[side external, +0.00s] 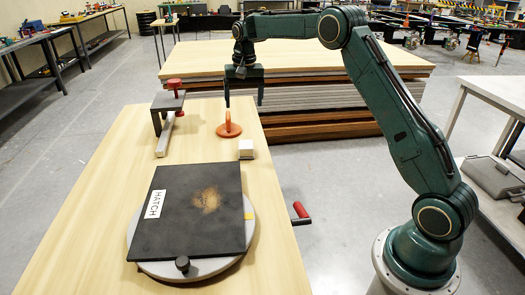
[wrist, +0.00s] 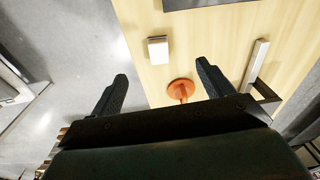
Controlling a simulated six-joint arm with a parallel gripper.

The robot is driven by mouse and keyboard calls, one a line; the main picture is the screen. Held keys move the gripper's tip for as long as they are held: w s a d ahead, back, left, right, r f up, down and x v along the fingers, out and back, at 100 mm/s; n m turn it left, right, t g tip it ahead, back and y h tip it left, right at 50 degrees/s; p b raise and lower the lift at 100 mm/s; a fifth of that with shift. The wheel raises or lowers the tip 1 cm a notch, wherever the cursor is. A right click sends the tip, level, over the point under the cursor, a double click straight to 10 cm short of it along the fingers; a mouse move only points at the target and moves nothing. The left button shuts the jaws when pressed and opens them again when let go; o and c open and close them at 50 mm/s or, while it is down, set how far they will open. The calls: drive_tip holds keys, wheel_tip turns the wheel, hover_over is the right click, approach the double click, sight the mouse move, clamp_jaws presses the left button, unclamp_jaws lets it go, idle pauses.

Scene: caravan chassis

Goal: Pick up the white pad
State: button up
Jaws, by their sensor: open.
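The white pad (side external: 246,149) is a small pale block lying on the wooden table, near its right edge. It also shows in the wrist view (wrist: 158,49), beyond my fingertips and a little above the line between them. My gripper (side external: 244,105) hangs open and empty above the far part of the table. In the wrist view my gripper's fingers (wrist: 162,70) are spread wide. The pad is nearer the side camera than my gripper, and apart from it.
An orange round piece with an upright handle (side external: 229,129) stands just behind the pad. A clamp (side external: 168,105) with red knobs is at the left. A black hatch plate (side external: 188,209) lies on a grey disc in front. A red-handled crank (side external: 300,211) juts from the table's right edge.

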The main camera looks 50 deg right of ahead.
drive_tip(key=m, duration=0.1)
hover_over(246, 146)
wheel_tip(246, 146, down, 8)
drive_tip(key=shift+g, duration=0.4)
drive_tip(key=shift+s+a+f, duration=0.1)
drive_tip(key=shift+f, duration=1.85)
drive_tip(key=shift+s+a+f, duration=0.1)
drive_tip(key=shift+f, duration=2.1)
drive_tip(key=shift+w+d+f, duration=0.1)
drive_tip(key=shift+f, duration=1.2)
drive_tip(key=shift+w+d+f, duration=0.1)
drive_tip(key=shift+f, duration=1.15)
drive_tip(key=c, duration=1.1)
